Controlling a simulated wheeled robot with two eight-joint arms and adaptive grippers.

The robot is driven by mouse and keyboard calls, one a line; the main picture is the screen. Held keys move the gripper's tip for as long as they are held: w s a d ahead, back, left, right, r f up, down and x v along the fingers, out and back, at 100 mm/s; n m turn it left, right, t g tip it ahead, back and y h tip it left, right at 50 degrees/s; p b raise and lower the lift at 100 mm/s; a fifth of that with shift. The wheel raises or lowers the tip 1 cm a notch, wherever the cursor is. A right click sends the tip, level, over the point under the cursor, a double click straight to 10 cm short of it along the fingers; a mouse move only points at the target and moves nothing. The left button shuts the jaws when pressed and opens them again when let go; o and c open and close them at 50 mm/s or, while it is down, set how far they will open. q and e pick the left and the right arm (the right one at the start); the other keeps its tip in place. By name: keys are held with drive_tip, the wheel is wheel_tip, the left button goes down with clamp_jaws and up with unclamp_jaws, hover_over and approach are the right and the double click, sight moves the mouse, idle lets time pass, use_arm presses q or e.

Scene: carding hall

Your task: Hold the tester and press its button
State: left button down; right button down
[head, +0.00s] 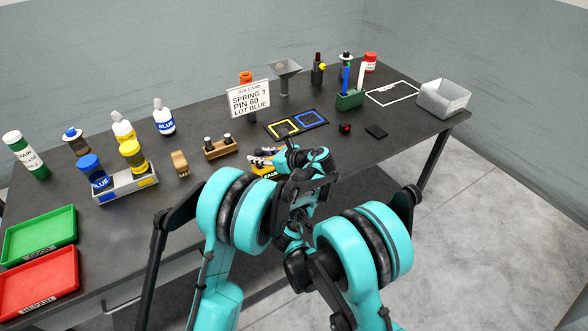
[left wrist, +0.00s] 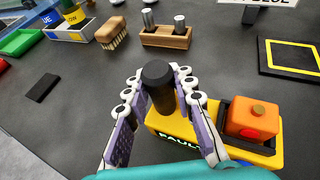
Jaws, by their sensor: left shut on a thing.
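The yellow tester (left wrist: 178,124), marked with lettering that begins "FAUL", stands on the dark table. A black upright handle (left wrist: 157,78) rises from it. An orange block with a round brown button (left wrist: 258,109) on top and a red spot on its side sits in a dark holder at the tester's right end. My left gripper (left wrist: 158,88) has its white and purple fingers closed around the black handle. In the head view the tester (head: 265,171) is partly hidden by my left gripper (head: 266,158). I cannot make out my right gripper.
A wooden block with metal pins (head: 220,149) and a brush (head: 180,163) lie left of the tester. Behind it are a mat with yellow and blue squares (head: 296,124) and a job card (head: 249,99). Green (head: 39,236) and red (head: 39,284) trays are far left.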

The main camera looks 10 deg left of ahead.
use_arm(q)
drive_tip(key=c, duration=1.2)
unclamp_jaws()
drive_tip(key=shift+d, duration=0.1)
